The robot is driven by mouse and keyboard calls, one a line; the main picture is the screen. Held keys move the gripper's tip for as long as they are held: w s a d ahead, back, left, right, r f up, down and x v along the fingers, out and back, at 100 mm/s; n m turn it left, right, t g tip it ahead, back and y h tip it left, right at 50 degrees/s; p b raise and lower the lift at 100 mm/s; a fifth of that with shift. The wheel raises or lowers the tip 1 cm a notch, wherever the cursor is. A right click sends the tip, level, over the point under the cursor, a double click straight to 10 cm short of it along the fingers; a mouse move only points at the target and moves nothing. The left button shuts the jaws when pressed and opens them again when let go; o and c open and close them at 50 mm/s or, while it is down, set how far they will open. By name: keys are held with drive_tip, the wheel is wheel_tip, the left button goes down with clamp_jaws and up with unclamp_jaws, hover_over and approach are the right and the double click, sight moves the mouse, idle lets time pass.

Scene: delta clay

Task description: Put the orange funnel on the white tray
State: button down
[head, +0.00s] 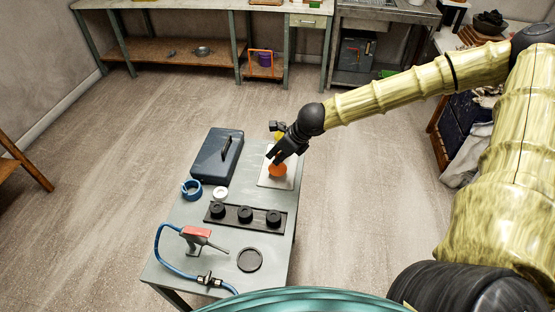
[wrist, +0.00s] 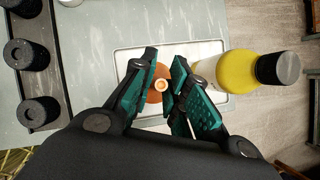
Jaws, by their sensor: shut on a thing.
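The orange funnel (head: 278,171) appears over the white tray (head: 266,181) on the grey table. In the wrist view the funnel (wrist: 153,96) shows between my fingers, its round spout end facing the camera. My gripper (head: 274,158) is shut on the funnel from above; its fingertips also show in the wrist view (wrist: 161,72). The white tray (wrist: 124,61) lies beneath it. I cannot tell whether the funnel's rim touches the tray. My fingers hide part of the funnel.
A yellow bottle (wrist: 238,71) with a dark cap stands close to the right of my fingers. A dark blue case (head: 218,158), a black rack (head: 246,218) with three black knobs, a blue clamp ring (head: 191,189), a white ring (head: 221,192) and a red-grey tool (head: 198,237) occupy the table.

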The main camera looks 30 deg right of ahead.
drive_tip(key=shift+f, duration=1.4)
drive_tip(key=shift+f, duration=0.15)
drive_tip(key=c, duration=1.4)
unclamp_jaws()
drive_tip(key=shift+r, duration=0.25)
drive_tip(key=shift+d+r, duration=0.1)
drive_tip(key=shift+r, duration=0.1)
drive_tip(key=shift+v, duration=5.7)
drive_tip(key=shift+s, duration=0.1)
